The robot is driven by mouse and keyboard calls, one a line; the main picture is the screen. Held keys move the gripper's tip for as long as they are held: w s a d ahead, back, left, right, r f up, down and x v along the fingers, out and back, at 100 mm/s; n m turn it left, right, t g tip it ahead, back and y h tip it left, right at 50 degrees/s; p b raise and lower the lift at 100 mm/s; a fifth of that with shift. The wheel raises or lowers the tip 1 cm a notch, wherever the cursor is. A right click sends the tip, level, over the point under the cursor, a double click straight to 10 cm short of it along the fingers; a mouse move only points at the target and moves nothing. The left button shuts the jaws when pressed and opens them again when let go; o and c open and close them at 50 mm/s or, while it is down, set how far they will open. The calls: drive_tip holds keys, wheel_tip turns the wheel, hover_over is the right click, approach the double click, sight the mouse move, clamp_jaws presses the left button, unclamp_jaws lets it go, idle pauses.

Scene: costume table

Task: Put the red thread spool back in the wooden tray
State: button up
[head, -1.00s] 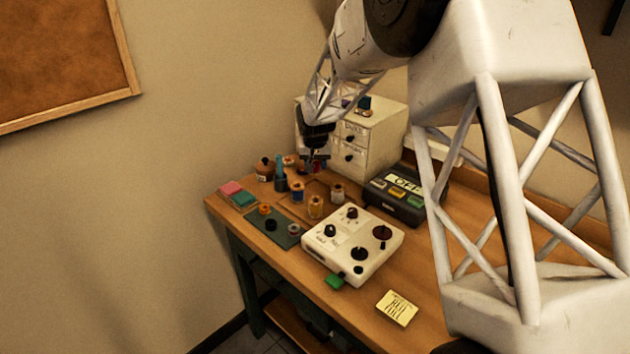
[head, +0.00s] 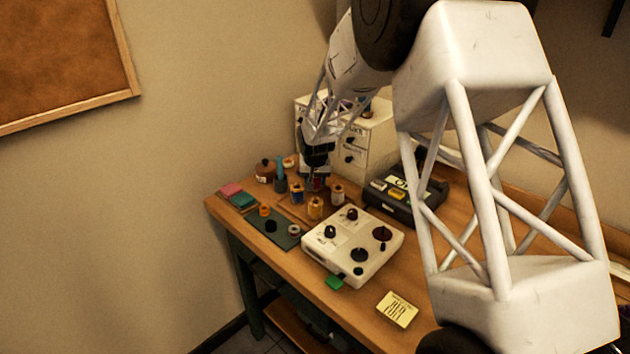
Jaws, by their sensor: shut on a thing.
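My gripper (head: 315,183) reaches down over the back part of the wooden tray (head: 287,212). It is shut on the red thread spool (head: 318,185), of which only a small red patch shows between the fingers. A blue spool (head: 297,194), a yellow-orange spool (head: 315,208) and a grey spool (head: 337,194) stand close around it in the tray area. The fingers hide part of the red spool, and I cannot tell whether its base touches the tray.
A white control box (head: 353,247) stands in front of the tray. A dark button box (head: 404,195) is to its right, and white drawers (head: 368,140) are behind. A brown bottle (head: 265,171) and a green mat (head: 280,231) are at left. Bare table lies near the yellow note (head: 397,309).

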drive_tip(key=shift+f, duration=0.35)
drive_tip(key=o, duration=1)
drive_tip(key=shift+r, duration=0.15)
drive_tip(key=v, duration=1.2)
drive_tip(key=shift+s, duration=0.1)
drive_tip(key=shift+d+r, duration=0.1)
